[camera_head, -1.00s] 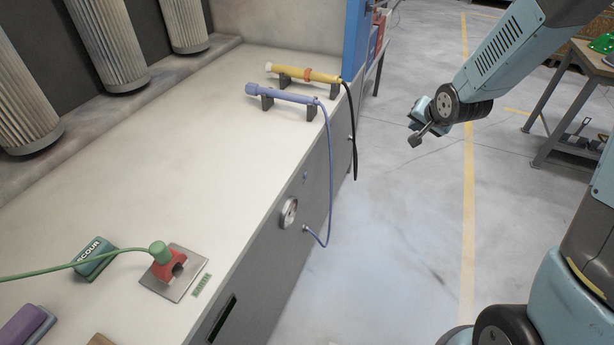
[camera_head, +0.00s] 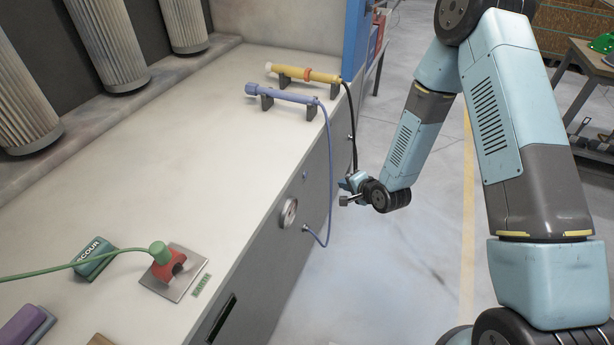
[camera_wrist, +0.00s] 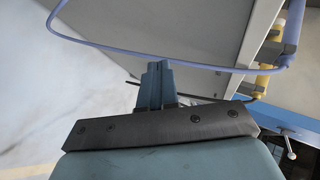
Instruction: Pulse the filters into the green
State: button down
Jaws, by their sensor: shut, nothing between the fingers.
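Several pleated cylindrical filters (camera_head: 107,45) hang in a row at the back left above the bench. A purple wand (camera_head: 281,94) and a yellow wand (camera_head: 303,73) lie on black cradles at the far right of the bench top. A purple hose (camera_head: 330,165) hangs from the purple wand to a fitting on the bench front. A round gauge (camera_head: 289,212) is on that front; its reading is too small to tell. My gripper (camera_head: 344,200) is shut and empty, just right of the bench front. The wrist view shows its fingers (camera_wrist: 157,68) together, near the purple hose (camera_wrist: 165,57).
A red clamp with a green plug (camera_head: 164,261) sits on a metal plate at the front of the bench, with a green hose attached. A green SCOUR block (camera_head: 95,257) lies beside it. The middle of the bench top (camera_head: 190,165) is clear.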

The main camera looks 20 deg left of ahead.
aim_at(306, 175)
jog(key=shift+s+a+f, duration=0.2)
jog(key=shift+f, duration=0.1)
jog(key=a, duration=0.8)
jog(key=shift+w+a, duration=0.35)
jog(key=shift+a, duration=0.05)
jog(key=shift+a, duration=0.15)
dwell(2.0)
jog(key=shift+a+r, duration=0.1)
jog(key=shift+a, duration=0.15)
jog(key=shift+a, duration=0.4)
dwell(0.9)
jog(key=shift+d, duration=0.8)
